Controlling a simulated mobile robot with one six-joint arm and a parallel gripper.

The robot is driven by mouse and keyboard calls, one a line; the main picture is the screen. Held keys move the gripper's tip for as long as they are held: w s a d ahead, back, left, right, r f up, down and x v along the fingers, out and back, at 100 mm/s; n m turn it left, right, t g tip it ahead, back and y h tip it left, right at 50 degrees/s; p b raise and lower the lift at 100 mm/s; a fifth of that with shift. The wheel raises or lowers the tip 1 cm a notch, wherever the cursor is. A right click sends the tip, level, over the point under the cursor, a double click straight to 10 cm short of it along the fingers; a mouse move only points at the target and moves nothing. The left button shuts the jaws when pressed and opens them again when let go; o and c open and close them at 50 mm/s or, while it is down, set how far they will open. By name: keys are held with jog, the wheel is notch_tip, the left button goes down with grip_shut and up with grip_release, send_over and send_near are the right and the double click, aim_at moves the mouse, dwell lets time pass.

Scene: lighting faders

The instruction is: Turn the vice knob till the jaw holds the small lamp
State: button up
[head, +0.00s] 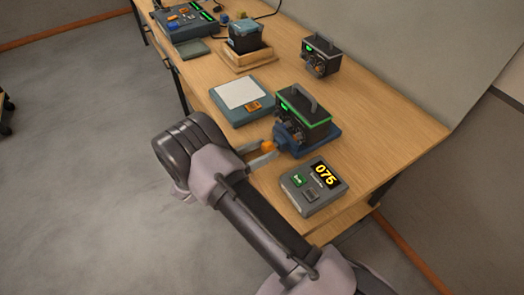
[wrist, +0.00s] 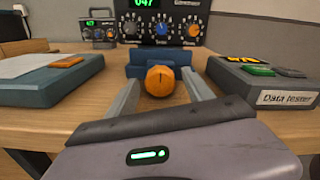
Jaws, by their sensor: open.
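The orange vice knob (wrist: 160,81) faces my wrist camera, with a dark mark upright on its face. In the head view the knob (head: 268,146) is at the near left side of the blue vice (head: 325,139). My gripper (head: 265,150) is open, its fingers on either side of the knob; in the wrist view the gripper (wrist: 160,92) shows gaps to the knob on both sides.
A grey tester (head: 314,188) reading 075 stands close to the right of the vice. A blue-grey pad (head: 243,101) lies to its left. A second handled unit (head: 321,56) and a wooden tray (head: 248,60) stand farther back. Bare table lies along the right.

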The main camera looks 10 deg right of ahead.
grip_shut()
dwell(0.3)
jog(key=shift+s+m, duration=0.1)
jog(key=shift+m, duration=2.9)
grip_release()
